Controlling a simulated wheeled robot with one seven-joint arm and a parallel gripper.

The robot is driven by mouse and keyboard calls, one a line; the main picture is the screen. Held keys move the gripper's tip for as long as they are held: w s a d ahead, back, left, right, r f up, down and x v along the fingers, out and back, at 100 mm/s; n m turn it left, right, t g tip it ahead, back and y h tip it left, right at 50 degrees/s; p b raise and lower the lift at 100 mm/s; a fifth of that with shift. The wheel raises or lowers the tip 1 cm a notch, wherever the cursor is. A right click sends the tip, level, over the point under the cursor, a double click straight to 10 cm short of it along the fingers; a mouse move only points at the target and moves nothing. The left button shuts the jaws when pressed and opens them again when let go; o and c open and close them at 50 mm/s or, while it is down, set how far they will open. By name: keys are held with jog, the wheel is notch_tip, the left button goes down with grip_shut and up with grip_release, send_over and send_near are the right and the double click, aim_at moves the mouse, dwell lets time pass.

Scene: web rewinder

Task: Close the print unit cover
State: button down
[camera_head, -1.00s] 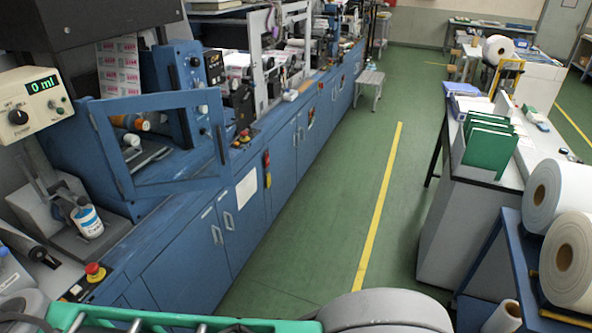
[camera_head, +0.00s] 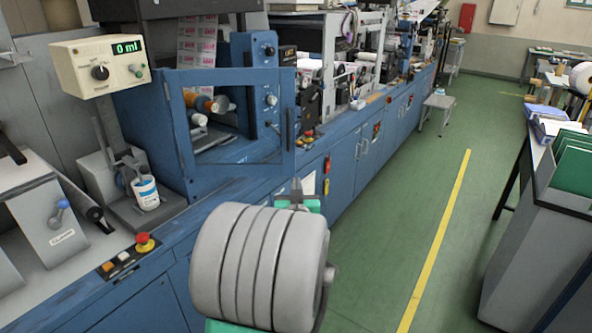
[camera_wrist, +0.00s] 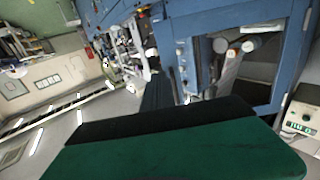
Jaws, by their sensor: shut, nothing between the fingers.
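The print unit cover (camera_head: 176,130) is a blue rectangular frame with an open or clear middle. It stands swung out from the blue print unit (camera_head: 238,65), apart from it at the free right edge. Orange and white rollers (camera_head: 206,103) show through it. My gripper (camera_head: 296,190) is shut and empty, to the lower right of the cover, with no visible contact. My grey arm link hides part of it. In the wrist view its green and dark fingers (camera_wrist: 170,135) fill the bottom, with the cover frame (camera_wrist: 292,60) beyond at the right.
A cream meter box (camera_head: 100,67) reading "0 ml" stands left of the cover. A red emergency button (camera_head: 145,241) and a white can (camera_head: 146,193) are on the machine's ledge. A stool (camera_head: 437,108) stands farther along. The green aisle floor (camera_head: 385,200) is clear.

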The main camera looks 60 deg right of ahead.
jog(key=p+x, duration=0.4)
jog(key=x, duration=1)
jog(key=shift+r, duration=0.15)
